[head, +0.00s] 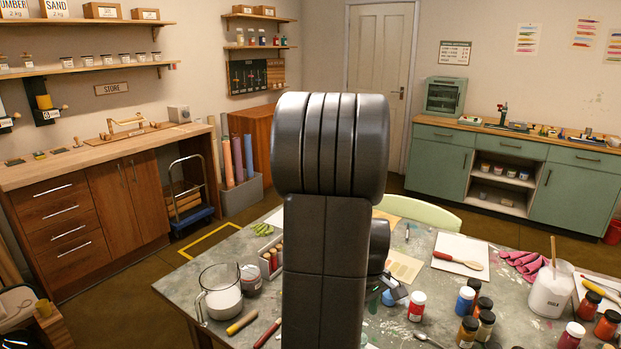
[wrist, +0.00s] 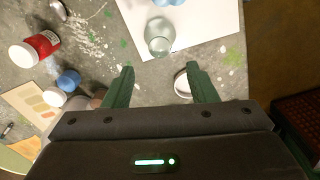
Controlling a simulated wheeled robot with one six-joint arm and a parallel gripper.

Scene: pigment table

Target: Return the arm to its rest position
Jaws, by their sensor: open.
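My gripper (wrist: 160,72) shows in the wrist view with two dark green fingers spread apart. Nothing is held between them. It points down over the paint-spotted table. A clear glass jar (wrist: 158,37) stands on a white sheet (wrist: 205,35) beyond the fingertips. A small pale round thing (wrist: 181,83) is partly hidden by the right finger. In the head view my dark arm rises through the middle and hides the centre of the table; the gripper is mostly hidden behind it.
A green cabinet (head: 437,165) is at the back right.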

